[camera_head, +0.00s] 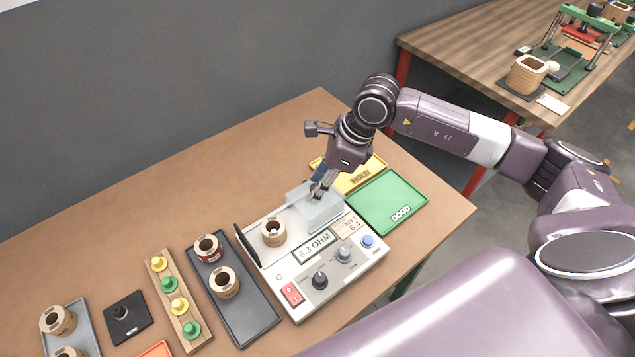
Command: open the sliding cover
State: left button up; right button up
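The tester (318,286) is a white box on the wooden table with a display, knobs and a red switch. Its clear sliding cover (322,216) sits over the right part of the top, towards the back. A tan coil (273,232) stands on the left part of the top, clear of the cover. My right gripper (317,195) points down at the cover's back part, its fingertips at or just above it. The fingers look close together, but whether they grip anything is too small to tell. My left gripper is out of view.
A green GOOD tray (379,205) and a yellow HOLD tray (374,165) lie right of and behind the tester. A dark tray (249,317) with two coils, a wooden peg rack (163,284) and a black block (128,318) stand left. A second table (470,50) is far right.

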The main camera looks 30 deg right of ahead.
jog(key=v, duration=1.2)
